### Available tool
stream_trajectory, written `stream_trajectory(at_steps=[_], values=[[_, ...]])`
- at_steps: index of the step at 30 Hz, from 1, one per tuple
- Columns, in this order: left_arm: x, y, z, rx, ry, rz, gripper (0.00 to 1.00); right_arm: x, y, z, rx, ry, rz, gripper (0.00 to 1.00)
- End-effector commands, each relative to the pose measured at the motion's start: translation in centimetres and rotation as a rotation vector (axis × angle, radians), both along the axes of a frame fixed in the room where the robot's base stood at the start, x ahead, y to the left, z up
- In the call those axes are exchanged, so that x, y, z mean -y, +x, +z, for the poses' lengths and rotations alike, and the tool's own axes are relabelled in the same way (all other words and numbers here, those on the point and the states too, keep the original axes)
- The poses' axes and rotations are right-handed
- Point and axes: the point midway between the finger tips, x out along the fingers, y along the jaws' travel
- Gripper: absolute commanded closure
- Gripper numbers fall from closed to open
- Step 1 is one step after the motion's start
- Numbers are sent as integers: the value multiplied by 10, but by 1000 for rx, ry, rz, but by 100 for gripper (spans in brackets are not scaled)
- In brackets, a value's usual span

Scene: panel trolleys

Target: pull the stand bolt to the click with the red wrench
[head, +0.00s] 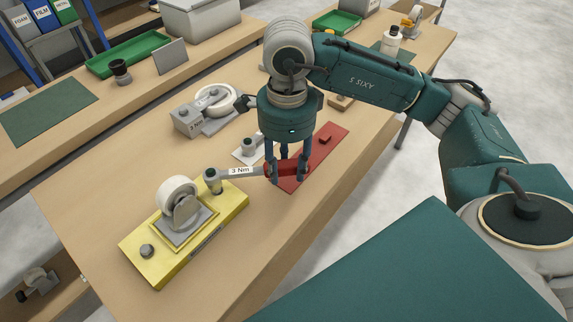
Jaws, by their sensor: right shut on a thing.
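The wrench has a red handle (287,170), a grey shaft labelled "3 Nm" and a grey cylindrical head (212,181). My right gripper (287,172) points down and is shut on the red handle, just above the table. The wrench's head stands upright at the far right corner of the yellow stand (205,238); any bolt under it is hidden. The stand carries a caster with a white wheel (178,194) on a grey plate. A grey bolt (147,251) shows at the stand's near left corner. My left gripper is not in view.
A red board (328,148) lies behind the gripper. A white plate with a grey socket (249,147) and a grey block with a white wheel (192,122) stand behind the wrench. The table (250,240) is clear right of the stand.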

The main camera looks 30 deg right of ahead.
Motion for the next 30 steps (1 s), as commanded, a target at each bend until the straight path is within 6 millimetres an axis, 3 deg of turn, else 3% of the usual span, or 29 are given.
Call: stream_trajectory(at_steps=[10,21,30], values=[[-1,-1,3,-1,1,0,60,0,1,5,3,1,0,100],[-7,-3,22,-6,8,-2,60,0,1,39,3,1,-1,100],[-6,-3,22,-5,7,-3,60,0,0,41,1,1,-1,100]])
